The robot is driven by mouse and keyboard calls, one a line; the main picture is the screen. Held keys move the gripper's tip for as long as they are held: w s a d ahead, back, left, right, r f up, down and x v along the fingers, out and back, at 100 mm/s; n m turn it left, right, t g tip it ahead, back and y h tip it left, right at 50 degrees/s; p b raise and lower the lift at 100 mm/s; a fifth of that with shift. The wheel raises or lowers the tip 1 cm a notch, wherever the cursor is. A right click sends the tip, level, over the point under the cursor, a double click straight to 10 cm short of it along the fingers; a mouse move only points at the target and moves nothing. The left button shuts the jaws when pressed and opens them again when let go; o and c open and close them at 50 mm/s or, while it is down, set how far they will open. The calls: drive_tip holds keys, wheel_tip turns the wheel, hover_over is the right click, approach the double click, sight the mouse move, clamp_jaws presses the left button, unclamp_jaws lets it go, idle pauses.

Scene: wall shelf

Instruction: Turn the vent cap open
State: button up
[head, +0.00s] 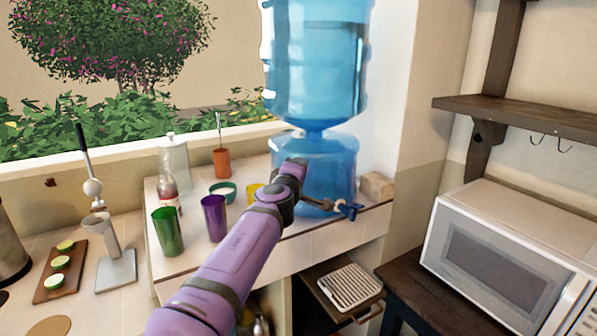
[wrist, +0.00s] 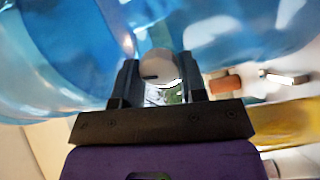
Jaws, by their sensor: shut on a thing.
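The vent cap (wrist: 160,64) is a small pale round knob with a dark mark, on the blue water dispenser. My gripper (wrist: 161,82) has its dark fingers on either side of it, shut on it, in the wrist view. The cap's lower part is partly hidden between the fingers. In the head view the blue dispenser base (head: 328,172) stands on the tiled ledge under the big bottle (head: 318,65). My purple arm reaches up to its left side there, and the cap is hidden behind my arm's end.
A purple cup (head: 214,218), a green cup (head: 168,232) and a bottle (head: 168,188) stand left of my arm. A microwave (head: 505,255) is at the right.

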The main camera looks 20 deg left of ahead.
drive_tip(key=n, duration=0.6)
drive_tip(key=shift+f, duration=0.2)
idle(0.4)
drive_tip(key=o, duration=0.9)
drive_tip(key=shift+s, duration=0.1)
